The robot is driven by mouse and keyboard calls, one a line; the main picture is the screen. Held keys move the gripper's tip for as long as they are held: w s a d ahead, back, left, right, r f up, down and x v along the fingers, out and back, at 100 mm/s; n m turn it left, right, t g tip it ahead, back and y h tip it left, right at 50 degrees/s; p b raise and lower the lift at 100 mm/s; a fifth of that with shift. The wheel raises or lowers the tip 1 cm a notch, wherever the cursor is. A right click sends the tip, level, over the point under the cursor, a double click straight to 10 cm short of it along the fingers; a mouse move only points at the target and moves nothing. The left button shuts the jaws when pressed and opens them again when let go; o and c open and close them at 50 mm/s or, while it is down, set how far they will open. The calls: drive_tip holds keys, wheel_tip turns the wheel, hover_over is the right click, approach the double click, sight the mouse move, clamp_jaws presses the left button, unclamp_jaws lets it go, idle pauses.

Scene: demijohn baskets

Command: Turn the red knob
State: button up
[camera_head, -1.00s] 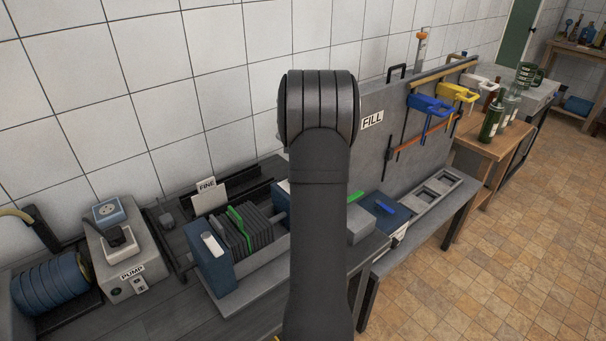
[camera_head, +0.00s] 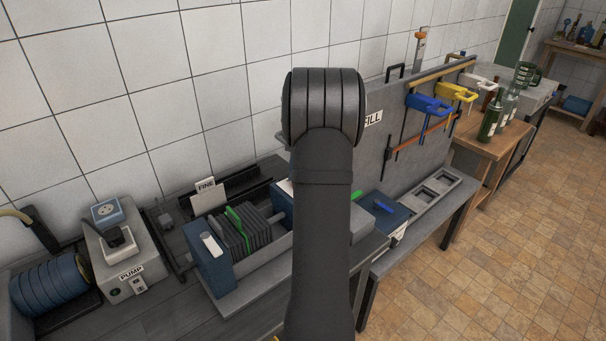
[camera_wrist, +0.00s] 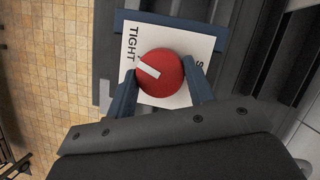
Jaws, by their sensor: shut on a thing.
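The red knob (camera_wrist: 165,75) is round with a white pointer bar across its face. It sits on a white label plate (camera_wrist: 202,49) with the word TIGHT on its left side; a second word at the right is mostly hidden. My gripper (camera_wrist: 160,82) has its two blue fingers on either side of the knob, touching its rim, and is shut on it. The pointer bar lies tilted, running from upper left towards the middle. In the head view my arm hides the knob and the gripper.
The plate is on a blue block of the filter press (camera_head: 245,240), which has dark plates and a green tab. A pump (camera_head: 125,255) stands at the left. A grey board (camera_head: 385,130) with blue and yellow handled tools rises behind right. The tiled floor is clear.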

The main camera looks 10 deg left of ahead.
drive_tip(key=o, duration=1)
drive_tip(key=v, duration=1.2)
drive_tip(key=x, duration=1.2)
